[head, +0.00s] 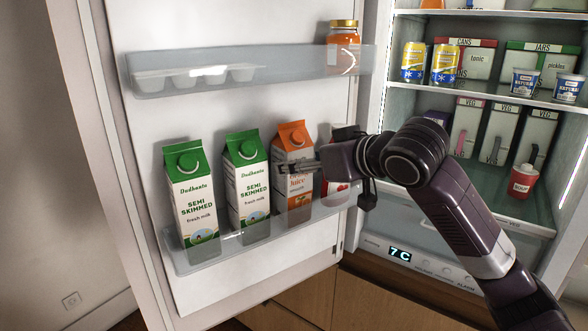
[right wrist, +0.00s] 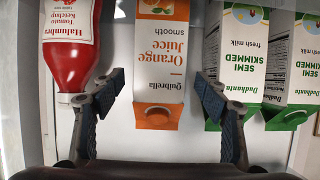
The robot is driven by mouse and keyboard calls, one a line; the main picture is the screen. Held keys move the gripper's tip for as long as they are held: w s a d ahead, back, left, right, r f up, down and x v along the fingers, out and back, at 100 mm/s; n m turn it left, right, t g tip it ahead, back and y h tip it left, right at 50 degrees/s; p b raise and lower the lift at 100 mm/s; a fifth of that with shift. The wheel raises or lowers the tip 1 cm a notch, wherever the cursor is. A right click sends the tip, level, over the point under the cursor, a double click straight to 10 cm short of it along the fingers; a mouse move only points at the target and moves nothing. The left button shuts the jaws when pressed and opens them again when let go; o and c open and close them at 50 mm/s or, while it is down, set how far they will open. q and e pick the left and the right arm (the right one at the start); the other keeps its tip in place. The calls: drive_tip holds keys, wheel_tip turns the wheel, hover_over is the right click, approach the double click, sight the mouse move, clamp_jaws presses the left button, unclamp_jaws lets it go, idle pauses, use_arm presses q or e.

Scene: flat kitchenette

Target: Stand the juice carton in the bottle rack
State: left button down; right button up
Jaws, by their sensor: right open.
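The orange and white juice carton (head: 296,205) stands upright in the clear bottle rack (head: 240,238) on the open fridge door, right of two milk cartons. My right gripper (head: 290,168) is open at the carton's upper part and covers some of its front in the head view. In the right wrist view the carton (right wrist: 160,50) appears upside down, centred between the open fingers (right wrist: 157,88), with a visible gap on each side. How far the fingers reach along its sides I cannot tell. My left gripper is not in view.
Green-topped milk cartons (head: 192,205) (head: 248,190) stand left of the juice. A red ketchup bottle (right wrist: 68,45) stands close on its other side, partly hidden by my arm in the head view. An egg shelf (head: 190,82) with a jar (head: 343,48) is above. Stocked fridge shelves are at right.

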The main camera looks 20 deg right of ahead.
drive_tip(key=b+v, duration=0.1)
drive_tip(key=v, duration=0.6)
drive_tip(key=shift+b, duration=0.3)
drive_tip(key=shift+s, duration=0.15)
